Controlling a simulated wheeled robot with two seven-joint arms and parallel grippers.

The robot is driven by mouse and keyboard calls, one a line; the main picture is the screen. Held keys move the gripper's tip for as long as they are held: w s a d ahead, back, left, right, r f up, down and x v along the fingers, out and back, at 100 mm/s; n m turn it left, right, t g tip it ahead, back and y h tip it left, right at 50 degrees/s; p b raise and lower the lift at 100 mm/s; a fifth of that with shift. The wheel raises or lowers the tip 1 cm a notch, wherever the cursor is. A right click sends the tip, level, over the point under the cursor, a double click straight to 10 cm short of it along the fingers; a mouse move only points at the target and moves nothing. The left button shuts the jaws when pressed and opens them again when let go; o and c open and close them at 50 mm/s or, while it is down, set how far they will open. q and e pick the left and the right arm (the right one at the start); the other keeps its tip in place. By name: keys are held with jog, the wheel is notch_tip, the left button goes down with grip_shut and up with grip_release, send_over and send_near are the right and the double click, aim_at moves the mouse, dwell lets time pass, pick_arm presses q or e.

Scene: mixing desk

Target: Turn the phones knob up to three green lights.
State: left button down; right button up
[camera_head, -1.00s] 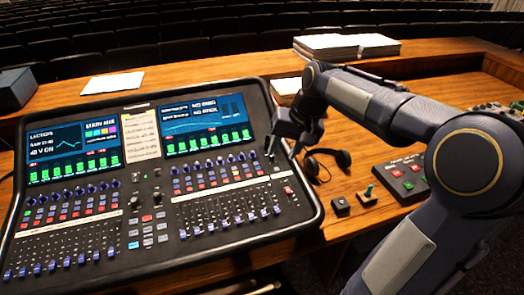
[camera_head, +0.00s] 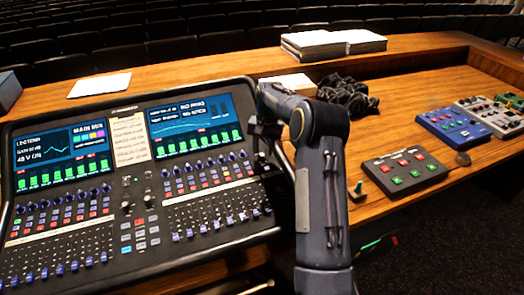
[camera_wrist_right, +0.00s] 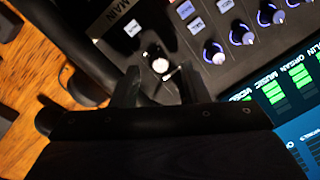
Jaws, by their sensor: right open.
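The mixing desk (camera_head: 130,270) fills the left of the head view, its two screens lit. My right gripper (camera_head: 260,160) is over its right edge, pointing down beside the right screen. In the right wrist view its two fingers (camera_wrist_right: 158,82) are apart, with a dark knob with a pale cap (camera_wrist_right: 159,66) showing between and just beyond the tips. I cannot tell whether they touch it. No phones label or lit green lights beside this knob can be made out. My left gripper is not in view.
Blue-ringed knobs (camera_wrist_right: 242,34) are close beside the gripper. Black cables (camera_head: 348,97) and papers (camera_head: 330,44) lie behind. The wooden top at right is partly clear.

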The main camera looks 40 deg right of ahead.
aim_at(262, 156)
jog(key=shift+w+f, duration=0.1)
jog(key=shift+f, duration=1.1)
grip_shut()
jog(key=shift+a+m, duration=0.1)
jog(key=shift+m, duration=0.2)
